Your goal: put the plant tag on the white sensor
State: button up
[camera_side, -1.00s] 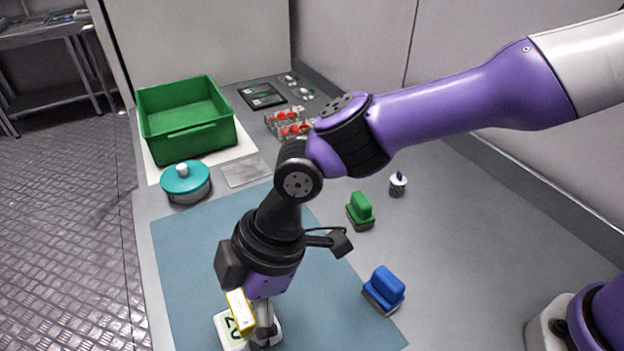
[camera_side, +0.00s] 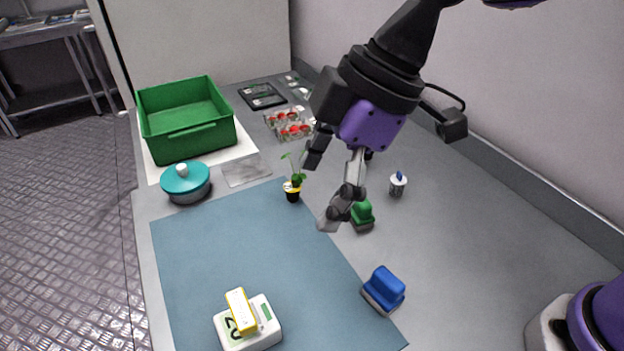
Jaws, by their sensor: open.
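The plant tag (camera_side: 241,311), a small block with a white top and yellow sides, lies on top of the white sensor (camera_side: 262,336). It sits towards the sensor's left part and covers some of its face; dark digits and a green patch show beside it. The sensor rests on the front of the blue-grey mat. My gripper (camera_side: 322,188) is open and empty, raised well above the table, far behind and to the right of the tag. It touches neither the tag nor the sensor.
A potted seedling (camera_side: 293,192) stands at the mat's back edge. A blue brush (camera_side: 384,290) and a green brush (camera_side: 362,215) lie to the right, the green one partly behind my finger. A green crate (camera_side: 188,128), teal-lidded pot (camera_side: 186,183) and berry punnets (camera_side: 290,131) are behind. Mid-mat is clear.

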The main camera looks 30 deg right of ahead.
jog(key=s+d+m+t+h, duration=0.2)
jog(key=d+m, duration=0.5)
jog(key=d, duration=0.5)
jog(key=s+d+f+m+t+h, duration=0.1)
jog(key=s+d+m+t+h, duration=0.1)
jog(key=s+d+m, duration=0.2)
jog(key=d+m, duration=0.3)
jog(key=d, duration=0.5)
jog(key=shift+s+d+m, duration=0.15)
jog(key=shift+d+m, duration=0.1)
jog(key=shift+m, duration=0.05)
